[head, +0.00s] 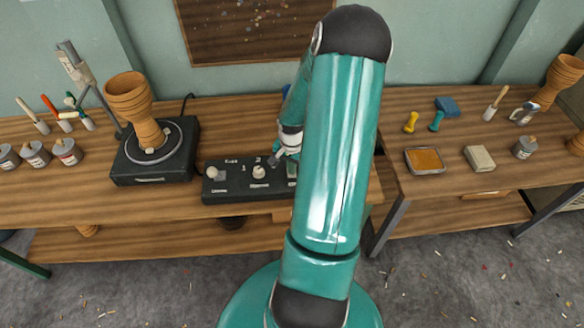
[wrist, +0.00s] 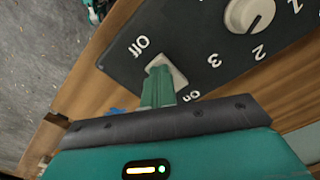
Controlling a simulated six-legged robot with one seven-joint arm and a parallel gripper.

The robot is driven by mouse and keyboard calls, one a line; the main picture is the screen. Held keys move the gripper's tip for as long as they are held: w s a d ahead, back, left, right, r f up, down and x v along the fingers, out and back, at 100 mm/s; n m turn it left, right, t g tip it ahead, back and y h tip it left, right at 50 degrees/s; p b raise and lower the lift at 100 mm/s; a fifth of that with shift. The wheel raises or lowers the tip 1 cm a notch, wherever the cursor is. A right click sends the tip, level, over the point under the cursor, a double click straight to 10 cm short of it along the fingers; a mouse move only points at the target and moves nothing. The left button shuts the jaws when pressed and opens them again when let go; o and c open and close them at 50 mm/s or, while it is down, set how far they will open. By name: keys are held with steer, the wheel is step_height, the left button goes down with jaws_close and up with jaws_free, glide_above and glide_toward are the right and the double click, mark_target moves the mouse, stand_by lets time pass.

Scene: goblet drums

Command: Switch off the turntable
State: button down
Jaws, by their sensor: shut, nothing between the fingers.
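The turntable (head: 185,160) is a black box with a round plate, on the left part of the wooden bench, and a clay goblet drum (head: 130,100) stands on it. A black control box (head: 230,190) lies to its right, with a left knob (head: 212,173) and a middle dial (head: 259,172). The dial (wrist: 248,14) also shows in the wrist view. There, a pale rocker switch (wrist: 176,74) sits between the labels Off and On. My gripper (wrist: 158,88) is shut and empty, its fingertips over the switch and partly hiding it. I cannot tell contact or which side is pressed.
Tins (head: 67,152) and brushes stand left of the turntable. My arm hides the control box's right end. A second bench to the right holds a sponge tray (head: 425,161), a pale block (head: 479,158) and tools. A gap separates the benches.

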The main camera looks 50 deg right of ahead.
steer(key=shift+r, duration=3.45)
steer(key=w+a+r+n+t+h, duration=0.1)
steer(key=w+a+r+n, duration=0.25)
steer(key=a+r, duration=0.55)
steer(key=w+a+r+n+t+h, duration=0.15)
steer(key=a+r+n, duration=0.25)
steer(key=a+r, duration=0.45)
steer(key=s+a+r+n+t+y, duration=0.1)
steer(key=s+a+r+n, duration=0.3)
steer(key=a, duration=0.5)
steer(key=s+a+r+n+t+y, duration=0.1)
steer(key=s+a+r+n+t, duration=0.1)
steer(key=s+a+r+n, duration=0.2)
steer(key=a+r, duration=0.3)
steer(key=a, duration=0.2)
steer(key=shift+a, duration=0.2)
steer(key=shift+w+y, duration=0.1)
steer(key=shift+y, duration=0.15)
